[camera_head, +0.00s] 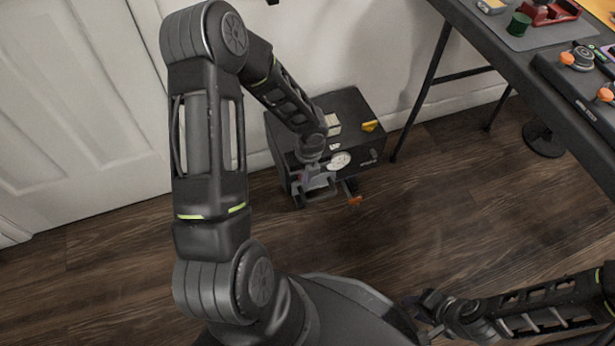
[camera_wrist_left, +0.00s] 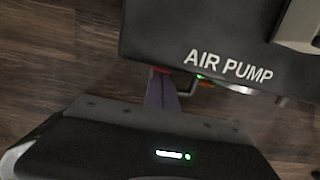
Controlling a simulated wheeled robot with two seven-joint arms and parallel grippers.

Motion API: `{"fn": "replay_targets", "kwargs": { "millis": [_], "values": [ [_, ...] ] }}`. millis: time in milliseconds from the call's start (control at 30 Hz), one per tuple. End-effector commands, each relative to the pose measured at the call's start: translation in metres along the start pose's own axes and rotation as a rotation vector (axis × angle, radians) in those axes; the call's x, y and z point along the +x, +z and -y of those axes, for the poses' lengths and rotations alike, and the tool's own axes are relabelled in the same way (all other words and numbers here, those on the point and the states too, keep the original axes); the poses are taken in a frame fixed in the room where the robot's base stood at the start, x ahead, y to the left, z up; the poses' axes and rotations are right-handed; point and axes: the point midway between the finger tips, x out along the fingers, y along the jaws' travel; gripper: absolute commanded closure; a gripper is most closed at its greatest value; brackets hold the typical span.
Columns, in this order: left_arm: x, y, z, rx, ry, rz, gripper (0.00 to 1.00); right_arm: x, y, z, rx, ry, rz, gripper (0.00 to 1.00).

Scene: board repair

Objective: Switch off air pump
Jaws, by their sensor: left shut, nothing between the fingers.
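The air pump (camera_head: 356,107) is a black box on the floor against the wall. Its top, with white "AIR PUMP" lettering, fills the upper right of the left wrist view (camera_wrist_left: 160,35). My left gripper (camera_head: 316,182) is low at the pump's near side. Its fingers are shut and empty, with the tips (camera_wrist_left: 161,80) close to a small red part (camera_wrist_left: 159,69) at the pump's edge. Whether they touch it I cannot tell. A small green light (camera_wrist_left: 201,77) shows beside it. My right gripper (camera_head: 432,312) is at lower right, away from the pump; its jaw opening is unclear.
A dark table (camera_head: 490,40) with tools stands at upper right, its thin leg (camera_head: 420,95) close to the pump's right side. A yellow part (camera_head: 371,126) and a round pale dial (camera_head: 340,161) are on the pump.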

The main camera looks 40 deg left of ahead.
Motion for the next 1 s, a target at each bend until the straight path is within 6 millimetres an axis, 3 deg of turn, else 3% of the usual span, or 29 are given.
{"fn": "replay_targets", "kwargs": {
  "millis": [200, 467, 1000],
  "values": [
    [0.0, 0.005, 0.0, 0.001, 0.002, -0.001, 1.0, -0.014, 0.001, 0.004, 0.0, 0.0, 0.005, 0.64],
    [0.003, 0.005, 0.0, 0.0, 0.0, 0.001, 1.0, -0.008, 0.001, 0.003, -0.001, 0.0, 0.005, 0.64],
    [-0.014, 0.009, 0.0, -0.001, -0.001, 0.004, 1.0, -0.024, 0.0, 0.008, 0.0, 0.0, 0.004, 0.64]
  ]
}}
